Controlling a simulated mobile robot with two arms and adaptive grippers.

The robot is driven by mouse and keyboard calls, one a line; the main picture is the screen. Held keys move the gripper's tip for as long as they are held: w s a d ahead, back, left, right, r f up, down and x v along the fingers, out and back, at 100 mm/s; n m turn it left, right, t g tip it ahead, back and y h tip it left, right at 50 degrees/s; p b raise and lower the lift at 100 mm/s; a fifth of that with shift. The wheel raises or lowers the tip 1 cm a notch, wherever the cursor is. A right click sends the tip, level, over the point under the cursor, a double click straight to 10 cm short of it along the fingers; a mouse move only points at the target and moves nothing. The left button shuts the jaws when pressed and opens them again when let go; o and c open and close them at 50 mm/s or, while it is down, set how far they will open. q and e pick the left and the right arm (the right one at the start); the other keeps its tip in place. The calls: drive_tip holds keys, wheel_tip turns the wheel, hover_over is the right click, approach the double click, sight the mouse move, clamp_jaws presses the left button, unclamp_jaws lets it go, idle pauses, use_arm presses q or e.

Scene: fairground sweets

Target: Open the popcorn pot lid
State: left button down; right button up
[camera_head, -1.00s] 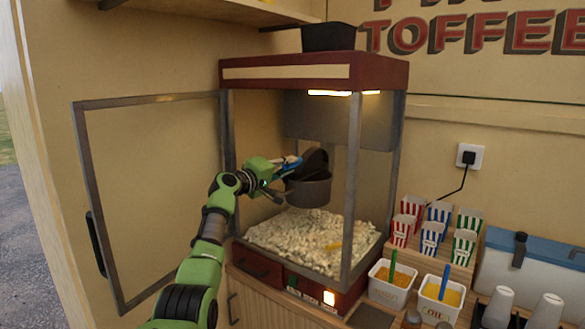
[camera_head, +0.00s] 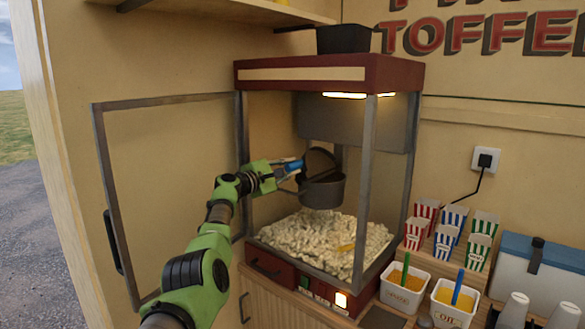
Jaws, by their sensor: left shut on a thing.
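The dark popcorn pot (camera_head: 323,191) hangs inside the glass popcorn machine. Its dark lid (camera_head: 321,159) stands raised and tilted above the pot's rim, so the pot's mouth shows partly open. My left gripper (camera_head: 296,164) reaches in through the machine's open front and is shut at the left edge of the lid. The exact part of the lid between the fingers is too small to tell. My right gripper is not in view.
The machine's framed glass door (camera_head: 178,195) stands swung open at left, beside my arm. Popcorn (camera_head: 320,240) is heaped under the pot. Striped cups (camera_head: 447,235) and two white tubs (camera_head: 403,286) stand at right.

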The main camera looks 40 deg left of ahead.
use_arm(q)
drive_tip(key=shift+a+f+n, duration=0.2)
drive_tip(key=shift+a+n, duration=0.05)
drive_tip(key=shift+n, duration=0.35)
drive_tip(key=c, duration=1.8)
unclamp_jaws()
drive_tip(key=shift+c, duration=0.2)
drive_tip(key=shift+s+a, duration=0.1)
